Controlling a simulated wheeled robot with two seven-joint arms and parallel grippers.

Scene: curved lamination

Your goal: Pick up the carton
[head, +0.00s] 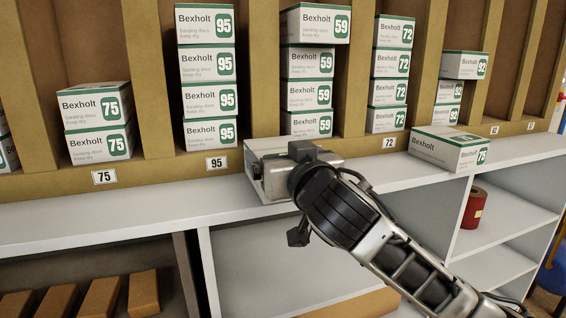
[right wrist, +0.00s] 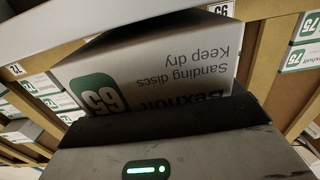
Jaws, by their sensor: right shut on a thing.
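My right gripper (head: 275,175) is at the shelf's front ledge, in front of the stack of 59 cartons (head: 310,95). It is shut on a white and green Bexholt carton (head: 263,145), which is mostly hidden behind the gripper in the head view. In the right wrist view the held carton (right wrist: 155,70) fills the middle, its printing upside down, with a green number patch that reads as 59. The jaws' grip on it is partly hidden by the gripper body. Whether the carton touches the ledge cannot be told. My left gripper is not in view.
Stacks marked 75 (head: 97,125), 95 (head: 208,95) and 72 (head: 390,75) stand in the wooden bays. Another carton marked 75 (head: 450,147) lies on the grey ledge at the right. A red roll (head: 474,208) stands on a lower shelf. The ledge left of my gripper is clear.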

